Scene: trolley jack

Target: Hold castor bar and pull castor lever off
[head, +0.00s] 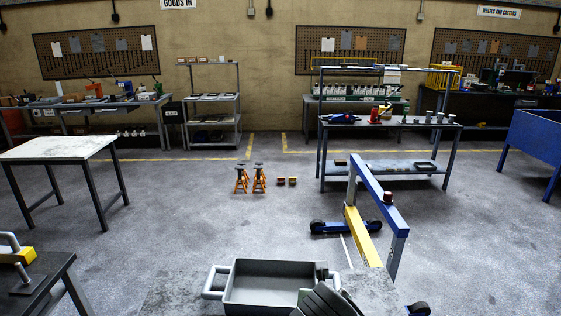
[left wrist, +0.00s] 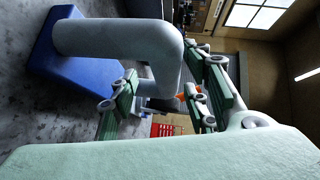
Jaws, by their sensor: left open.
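My left gripper (left wrist: 160,102) shows in the left wrist view with its green-padded fingers apart. A thick grey bent bar (left wrist: 115,38) rises from a blue block (left wrist: 62,62) and crosses close in front of the fingers, its bend near the gap between them. I cannot tell whether it touches either finger, or whether it is the castor bar. I cannot make out the castor lever for certain.
A grey tray with handles (head: 262,288) is at bottom centre in the head view. A blue and yellow frame (head: 373,185) stands beyond it. A dark bench (head: 45,300) at bottom left bears a yellow block with a grey handle (head: 14,248). Open floor (head: 180,230) lies between.

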